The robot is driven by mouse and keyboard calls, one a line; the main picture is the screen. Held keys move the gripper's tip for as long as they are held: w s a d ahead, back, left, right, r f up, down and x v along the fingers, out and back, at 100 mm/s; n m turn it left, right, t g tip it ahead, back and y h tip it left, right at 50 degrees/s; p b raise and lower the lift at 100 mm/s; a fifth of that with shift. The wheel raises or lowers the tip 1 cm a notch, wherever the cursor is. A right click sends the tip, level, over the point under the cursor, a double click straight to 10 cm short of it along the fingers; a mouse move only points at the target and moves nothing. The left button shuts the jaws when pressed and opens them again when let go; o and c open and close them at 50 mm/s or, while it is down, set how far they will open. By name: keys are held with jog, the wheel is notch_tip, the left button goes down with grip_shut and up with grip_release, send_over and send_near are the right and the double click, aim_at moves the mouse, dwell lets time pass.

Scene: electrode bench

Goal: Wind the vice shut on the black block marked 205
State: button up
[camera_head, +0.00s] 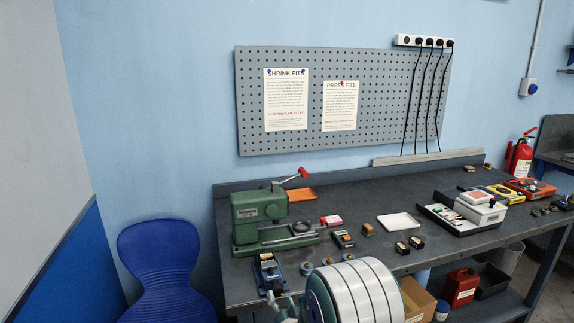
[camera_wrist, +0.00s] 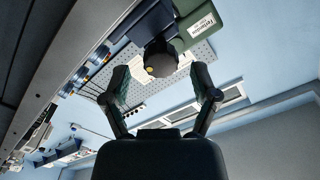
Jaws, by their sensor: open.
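The small blue vice (camera_head: 267,275) stands at the bench's front edge, below the green press. A dark block with a pale top (camera_head: 267,258) sits at its jaws; I cannot read a number on it or tell how tightly it is held. In the wrist view the vice's blue body (camera_wrist: 146,24) shows behind a dark round knob (camera_wrist: 160,60) with a yellow spot. My gripper (camera_wrist: 160,82) is open and empty, with one finger on each side of the knob and apart from it. In the head view my gripper (camera_head: 281,306) is partly hidden by my arm, just below the vice.
The green press (camera_head: 262,215) stands close behind the vice; it also shows in the wrist view (camera_wrist: 197,28). A blue chair (camera_head: 172,265) stands left.

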jog(key=shift+v, duration=1.7)
jog(key=shift+r, duration=0.1)
jog(key=s+d+r+n+g+h, duration=0.1)
jog(key=s+d+r+g+h, duration=0.15)
jog(key=s+d+r, duration=0.35)
jog(key=s+d+r+n+g+h, duration=0.1)
jog(key=d+r+g, duration=0.2)
jog(key=r, duration=0.4)
jog(key=s+d+r+g, duration=0.1)
jog(key=s+d+g, duration=0.1)
jog(key=s, duration=0.6)
jog(key=s+d+r+n+g+h, duration=0.1)
jog(key=s+d+r+g, duration=0.1)
jog(key=s, duration=0.6)
jog(key=s+d+r+n+g, duration=0.1)
jog(key=s+d+g, duration=0.1)
jog(key=s, duration=0.6)
jog(key=shift+s+d+r, duration=0.3)
jog(key=shift+d+r, duration=0.1)
jog(key=shift+d, duration=0.2)
